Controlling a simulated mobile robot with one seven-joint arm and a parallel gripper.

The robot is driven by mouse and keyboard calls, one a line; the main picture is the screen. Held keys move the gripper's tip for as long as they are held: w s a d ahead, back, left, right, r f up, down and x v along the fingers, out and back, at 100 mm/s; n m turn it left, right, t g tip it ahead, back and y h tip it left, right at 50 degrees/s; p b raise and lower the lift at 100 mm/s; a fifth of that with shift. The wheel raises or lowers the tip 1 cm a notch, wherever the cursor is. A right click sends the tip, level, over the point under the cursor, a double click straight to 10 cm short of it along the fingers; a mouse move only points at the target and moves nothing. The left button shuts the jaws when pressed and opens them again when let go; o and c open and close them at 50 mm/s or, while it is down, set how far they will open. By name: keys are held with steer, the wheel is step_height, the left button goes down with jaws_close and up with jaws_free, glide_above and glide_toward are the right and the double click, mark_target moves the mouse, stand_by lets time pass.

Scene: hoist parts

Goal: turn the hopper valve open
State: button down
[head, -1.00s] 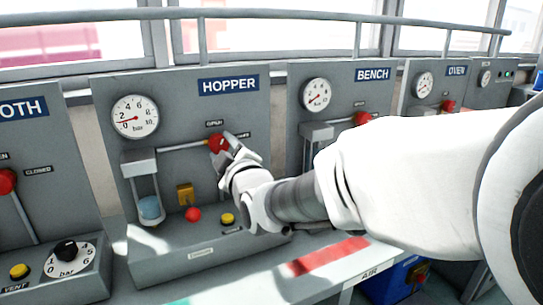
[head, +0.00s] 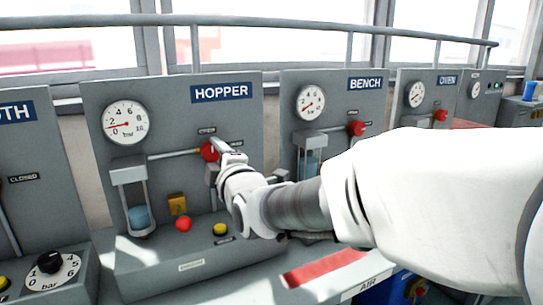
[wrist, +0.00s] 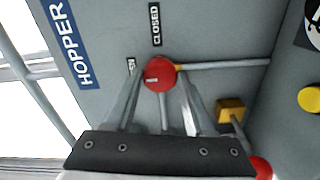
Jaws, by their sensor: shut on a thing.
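The hopper valve's red knob (head: 209,152) is on the grey panel marked HOPPER, just below a small label (head: 206,130) whose text is too small to read there. In the wrist view the red knob (wrist: 160,74) sits between the fingertips of my gripper (wrist: 160,85), one finger on each side, shut on it. A CLOSED label (wrist: 155,24) is beyond the knob, and a partly hidden label (wrist: 131,66) is beside it. A grey rod (wrist: 225,65) runs from the knob to the right in the wrist view. In the head view my gripper (head: 220,155) covers part of the valve.
The hopper gauge (head: 125,122) has its needle pointing left, near 2. Below the valve are a yellow block (head: 178,204), a red button (head: 184,224) and a yellow button (head: 220,229). The BENCH panel (head: 330,110) stands close on the right. A rail (head: 250,28) crosses above.

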steer(key=shift+c, duration=1.3)
jaws_free()
steer(key=v, duration=1.7)
steer(key=shift+s, duration=0.25)
